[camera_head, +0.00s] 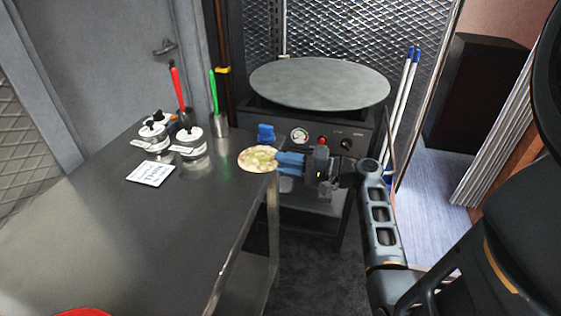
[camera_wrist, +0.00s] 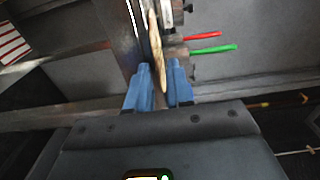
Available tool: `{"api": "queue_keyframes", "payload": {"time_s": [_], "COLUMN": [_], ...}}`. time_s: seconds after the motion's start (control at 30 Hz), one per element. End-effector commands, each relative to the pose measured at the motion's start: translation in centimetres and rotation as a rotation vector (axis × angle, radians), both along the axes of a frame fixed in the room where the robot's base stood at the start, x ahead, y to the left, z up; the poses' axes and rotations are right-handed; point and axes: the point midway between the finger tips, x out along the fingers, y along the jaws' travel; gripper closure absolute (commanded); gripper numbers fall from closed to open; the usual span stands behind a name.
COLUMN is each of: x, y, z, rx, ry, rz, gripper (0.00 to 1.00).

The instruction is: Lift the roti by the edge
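The roti (camera_head: 258,160) is a pale round flatbread with brownish and greenish patches. In the head view it is at the far right corner of the metal table (camera_head: 120,235), jutting past its edge. My gripper (camera_head: 279,161) reaches it from the right with blue fingers. In the wrist view the roti (camera_wrist: 156,55) is seen edge-on, as a thin tan strip. Its near edge lies between the two fingertips of my gripper (camera_wrist: 159,72), one on each side. Whether both fingers press on it is too small to tell. I cannot tell whether the roti touches the table.
A griddle (camera_head: 320,83) with a round plate stands behind the table. Two lidded jars (camera_head: 192,146), a white card (camera_head: 151,173) and holders with red-handled (camera_head: 178,88) and green-handled (camera_head: 213,90) tools stand on the table. A red item (camera_head: 84,312) is at its front. The table's middle is clear.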

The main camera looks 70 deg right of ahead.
Motion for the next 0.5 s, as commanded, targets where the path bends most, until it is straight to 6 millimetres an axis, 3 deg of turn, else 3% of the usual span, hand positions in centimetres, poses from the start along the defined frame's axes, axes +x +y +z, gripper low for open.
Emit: {"api": "queue_keyframes", "payload": {"time_s": [0.17, 0.5], "x": [0.00, -0.01], "y": [0.01, 0.02], "z": [0.00, 0.00], "rx": [0.000, 0.000], "ry": [0.000, 0.000], "rz": [0.000, 0.001], "gripper": [0.80, 0.96]}}
